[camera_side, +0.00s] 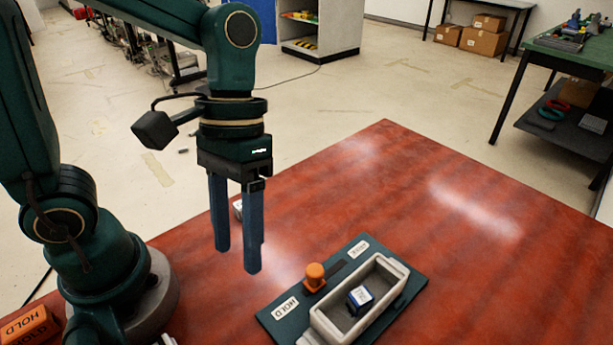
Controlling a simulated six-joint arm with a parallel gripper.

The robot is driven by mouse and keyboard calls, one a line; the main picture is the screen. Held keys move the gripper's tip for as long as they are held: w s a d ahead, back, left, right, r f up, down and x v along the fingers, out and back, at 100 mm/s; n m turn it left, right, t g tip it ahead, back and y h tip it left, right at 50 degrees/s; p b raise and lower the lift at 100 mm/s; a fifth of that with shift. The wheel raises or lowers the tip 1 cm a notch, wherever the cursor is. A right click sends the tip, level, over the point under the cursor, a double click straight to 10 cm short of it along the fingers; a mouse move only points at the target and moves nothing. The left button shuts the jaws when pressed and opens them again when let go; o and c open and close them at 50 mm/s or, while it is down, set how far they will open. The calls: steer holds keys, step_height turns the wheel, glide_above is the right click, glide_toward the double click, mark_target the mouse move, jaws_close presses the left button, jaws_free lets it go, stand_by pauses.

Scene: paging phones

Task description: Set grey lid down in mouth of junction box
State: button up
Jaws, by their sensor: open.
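My gripper (237,258) hangs over the red table with its two blue fingers pointing down, apart and with nothing held between them. A pale open-topped box (318,322), seemingly the junction box, sits on a dark green plate to the right of and nearer than my gripper. Its mouth faces up, and a small blue-and-white block (360,297) lies inside. I cannot clearly identify the grey lid. A small pale grey object (237,206) shows partly behind my fingers, mostly hidden, and I cannot tell what it is.
The dark green plate (408,297) carries an orange knob (315,274) beside the box and white labels, one reading HOLD (286,308). An orange HOLD block (28,325) is at the lower left. The red table (480,230) is clear to the right and back.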

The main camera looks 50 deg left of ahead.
steer(key=w+a+r+m+t+y, duration=0.1)
steer(key=a+r+t+y, duration=0.1)
steer(key=a+t, duration=0.5)
steer(key=shift+w+a+r+t, duration=0.25)
steer(key=shift+r+t, duration=0.25)
steer(key=shift+r, duration=0.1)
steer(key=shift+a+r+t+y, duration=0.15)
steer(key=shift+a+t+y, duration=0.15)
steer(key=shift+c, duration=1.1)
